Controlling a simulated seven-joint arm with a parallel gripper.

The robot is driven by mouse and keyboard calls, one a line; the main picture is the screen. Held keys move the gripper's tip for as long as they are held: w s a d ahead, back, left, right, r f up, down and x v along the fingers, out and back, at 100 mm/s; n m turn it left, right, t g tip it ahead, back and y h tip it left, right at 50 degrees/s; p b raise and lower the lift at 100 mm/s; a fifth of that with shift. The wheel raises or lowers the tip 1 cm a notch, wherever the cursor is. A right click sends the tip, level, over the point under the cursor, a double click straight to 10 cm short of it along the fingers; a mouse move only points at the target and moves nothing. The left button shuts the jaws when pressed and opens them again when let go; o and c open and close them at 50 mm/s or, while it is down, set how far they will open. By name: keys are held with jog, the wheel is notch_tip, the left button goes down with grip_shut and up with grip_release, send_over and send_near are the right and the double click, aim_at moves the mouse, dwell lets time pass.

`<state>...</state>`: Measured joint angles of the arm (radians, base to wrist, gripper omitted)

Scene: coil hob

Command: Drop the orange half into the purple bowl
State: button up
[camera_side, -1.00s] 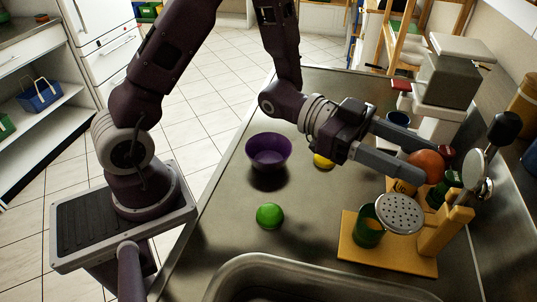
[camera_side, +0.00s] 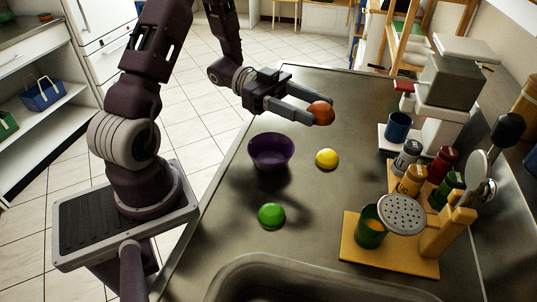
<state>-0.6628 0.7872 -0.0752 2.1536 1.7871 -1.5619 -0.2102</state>
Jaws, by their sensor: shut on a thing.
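My gripper (camera_side: 316,108) is shut on the orange half (camera_side: 321,113), a rounded orange-red piece at its fingertips. It holds the piece in the air, above and to the right of the purple bowl (camera_side: 271,154) in the picture. The bowl stands upright on the metal counter (camera_side: 320,210), apart from my gripper. Its inside looks dark, and I cannot tell what is in it.
A yellow fruit (camera_side: 327,158) lies right of the bowl and a green one (camera_side: 271,215) in front of it. A wooden stand with a strainer (camera_side: 401,214), several bottles (camera_side: 443,164), a blue mug (camera_side: 398,126) and a grey-white machine (camera_side: 450,85) occupy the right side.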

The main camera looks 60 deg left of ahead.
jog(key=s+a+f, duration=0.2)
jog(key=s+a, duration=0.3)
jog(key=a, duration=0.2)
jog(key=f, duration=0.5)
jog(key=shift+s+a+f, duration=0.1)
jog(key=shift+s+f, duration=0.1)
jog(key=o, duration=1.6)
jog(key=shift+c, duration=0.2)
jog(key=shift+a, duration=0.1)
